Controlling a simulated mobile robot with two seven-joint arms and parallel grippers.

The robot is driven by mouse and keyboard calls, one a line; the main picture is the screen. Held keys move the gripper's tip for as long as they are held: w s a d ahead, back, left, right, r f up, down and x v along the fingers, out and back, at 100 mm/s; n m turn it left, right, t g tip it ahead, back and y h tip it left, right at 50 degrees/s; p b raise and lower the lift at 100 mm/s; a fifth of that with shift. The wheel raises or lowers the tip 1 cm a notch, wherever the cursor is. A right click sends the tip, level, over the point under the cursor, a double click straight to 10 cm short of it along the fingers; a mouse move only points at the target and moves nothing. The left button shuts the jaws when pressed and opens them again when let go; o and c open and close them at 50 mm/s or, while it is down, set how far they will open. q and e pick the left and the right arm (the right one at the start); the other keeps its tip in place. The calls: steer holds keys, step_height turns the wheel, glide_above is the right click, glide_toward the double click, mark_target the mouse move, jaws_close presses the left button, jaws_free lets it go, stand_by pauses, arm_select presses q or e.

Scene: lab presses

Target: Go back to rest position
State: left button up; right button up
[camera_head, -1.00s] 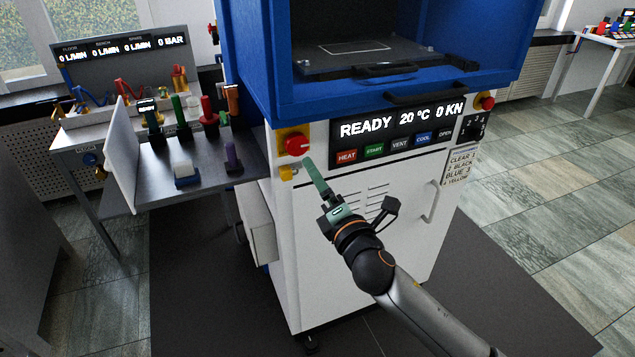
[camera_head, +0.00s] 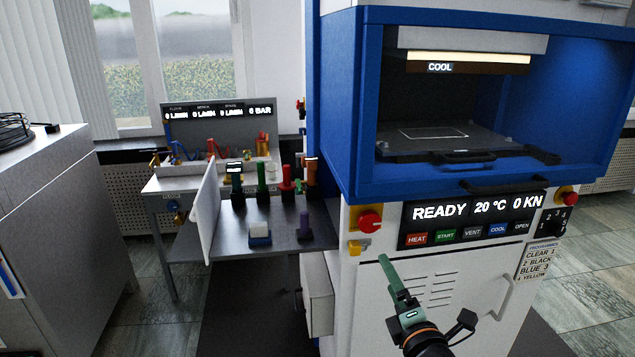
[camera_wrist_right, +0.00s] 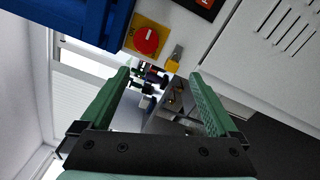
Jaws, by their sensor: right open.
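My right gripper (camera_head: 390,281) is in front of the white lower cabinet of the press, below the control panel. In the right wrist view my right gripper (camera_wrist_right: 160,95) shows two green fingers spread wide with nothing between them. The red rotary switch (camera_head: 370,220) on its yellow plate is above the fingertips; it also shows in the right wrist view (camera_wrist_right: 146,40). The fingers look clear of the panel, though the exact gap cannot be told. My left gripper is not in any view.
The blue press (camera_head: 342,110) stands open, its panel (camera_head: 470,219) reading READY, 20 °C, 0 KN. A side table (camera_head: 275,232) with several coloured handles is left of it. A grey cabinet (camera_head: 60,215) stands far left. Dark floor lies between them.

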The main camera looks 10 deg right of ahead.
steer(key=s+a+f+m+g+p, duration=0.1)
steer(key=s+f+m+g, duration=0.1)
steer(key=s+f+m, duration=0.45)
steer(key=s+a+f+m+g, duration=0.1)
steer(key=s+f+m+g, duration=0.15)
steer(key=f, duration=0.65)
steer(key=s+f+m+g, duration=0.2)
steer(key=s+f+m, duration=0.3)
steer(key=s, duration=0.4)
steer(key=s+f+m+g+y+p, duration=0.1)
steer(key=s+f+m+g, duration=0.1)
steer(key=s+f+m, duration=0.4)
steer(key=s, duration=0.3)
steer(key=shift+s+a+f+m, duration=0.3)
steer(key=shift+a+f, duration=0.05)
steer(key=shift+a, duration=0.05)
steer(key=shift+g, duration=0.25)
